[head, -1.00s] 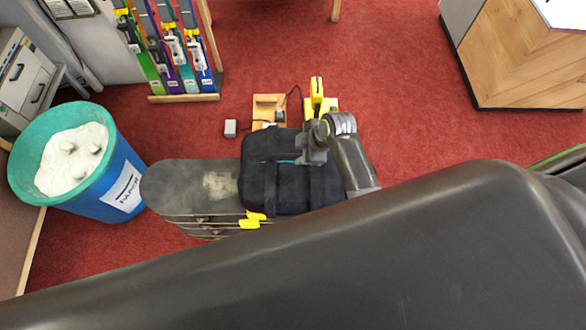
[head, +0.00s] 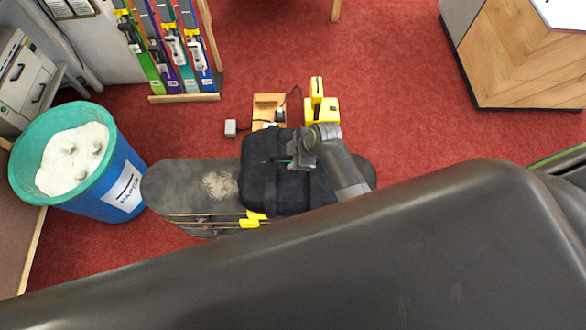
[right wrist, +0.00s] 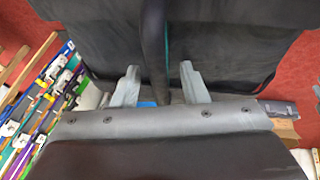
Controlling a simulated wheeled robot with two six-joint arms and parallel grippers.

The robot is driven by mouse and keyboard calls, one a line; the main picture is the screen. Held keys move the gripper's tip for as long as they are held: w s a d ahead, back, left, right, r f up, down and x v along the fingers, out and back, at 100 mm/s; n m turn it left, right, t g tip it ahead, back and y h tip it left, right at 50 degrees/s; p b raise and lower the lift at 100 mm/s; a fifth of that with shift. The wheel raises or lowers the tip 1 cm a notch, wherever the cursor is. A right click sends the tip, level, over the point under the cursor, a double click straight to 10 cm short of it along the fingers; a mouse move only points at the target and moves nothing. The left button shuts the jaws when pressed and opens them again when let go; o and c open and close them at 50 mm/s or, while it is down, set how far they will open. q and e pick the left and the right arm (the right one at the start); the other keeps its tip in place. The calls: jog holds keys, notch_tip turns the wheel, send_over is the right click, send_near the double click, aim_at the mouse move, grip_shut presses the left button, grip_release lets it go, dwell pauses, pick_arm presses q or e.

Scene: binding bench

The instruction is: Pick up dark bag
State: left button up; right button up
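The dark bag (head: 262,190) lies on top of a grey, round-ended board stack (head: 185,188). It also fills the upper part of the right wrist view (right wrist: 225,45). My right gripper (head: 296,158) is over the bag's upper middle. In the right wrist view its two fingers (right wrist: 160,82) are spread apart, with a dark strap or handle (right wrist: 153,45) between them and gaps at the sides. The fingers are not closed on the strap. My left gripper is not in view.
A blue bin with a teal rim (head: 120,148) stands left of the board stack. A rack of skis (head: 184,98) is behind. A wooden block (head: 266,112) and a yellow device (head: 319,110) sit behind the bag. Red carpet is free at the back centre.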

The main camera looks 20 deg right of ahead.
jog(key=shift+c, duration=0.3)
grip_shut()
jog(key=shift+f, duration=0.1)
dwell(0.9)
